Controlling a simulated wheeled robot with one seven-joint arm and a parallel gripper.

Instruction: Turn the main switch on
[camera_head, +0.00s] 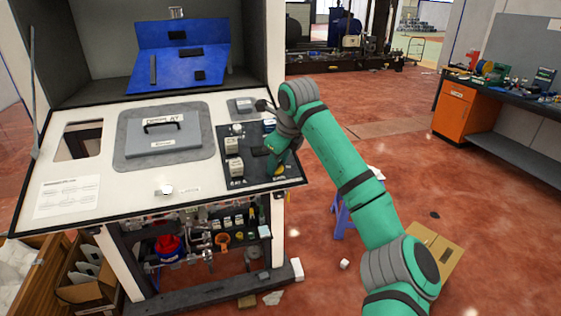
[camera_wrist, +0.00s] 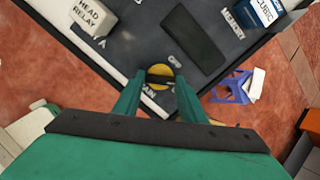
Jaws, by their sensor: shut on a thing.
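In the head view my gripper (camera_head: 278,165) is at the right end of the dark panel (camera_head: 248,170), and the switch is mostly hidden there.
The panel also carries a "HEAD RELAY" block (camera_wrist: 88,15) and a blue "CUBIC" block (camera_wrist: 256,10). A handled lid (camera_head: 164,138) lies left on the white console top (camera_head: 120,190). A purple stool (camera_wrist: 232,88) and a cardboard box (camera_head: 436,248) stand on the floor to the right.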

